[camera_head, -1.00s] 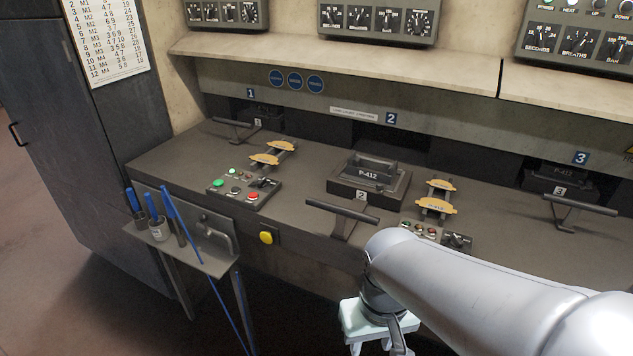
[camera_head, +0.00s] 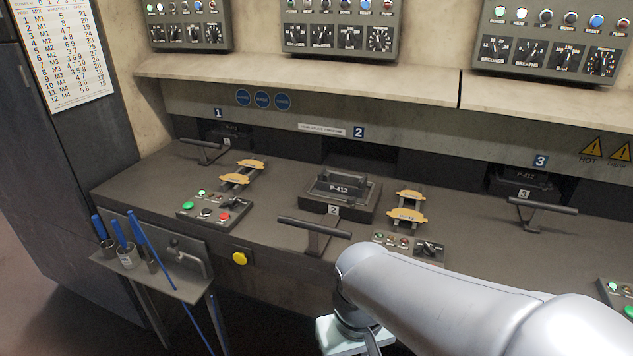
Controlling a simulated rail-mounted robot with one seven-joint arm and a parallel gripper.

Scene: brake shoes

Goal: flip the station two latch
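Station two carries a blue "2" sign (camera_head: 358,132). Its dark P-412 block (camera_head: 355,200) sits on the bench, forward of the dark opening. A dark T-shaped handle (camera_head: 314,228) stands at the bench's front edge before this block; I cannot tell for sure whether it is the latch. A small control box (camera_head: 408,245) with buttons and a black rotary switch is to its right. My gripper (camera_head: 350,346) hangs low at the bottom of the view, in front of the bench and apart from the handle. Its fingers are cut off by the frame edge, so their opening is hidden.
Similar T-handles stand at station one (camera_head: 201,150) and station three (camera_head: 541,208). Yellow-ended brake shoes (camera_head: 407,207) lie right of the block. A side shelf (camera_head: 180,285) with blue-handled tools juts out at left. A yellow button (camera_head: 239,259) is on the bench front.

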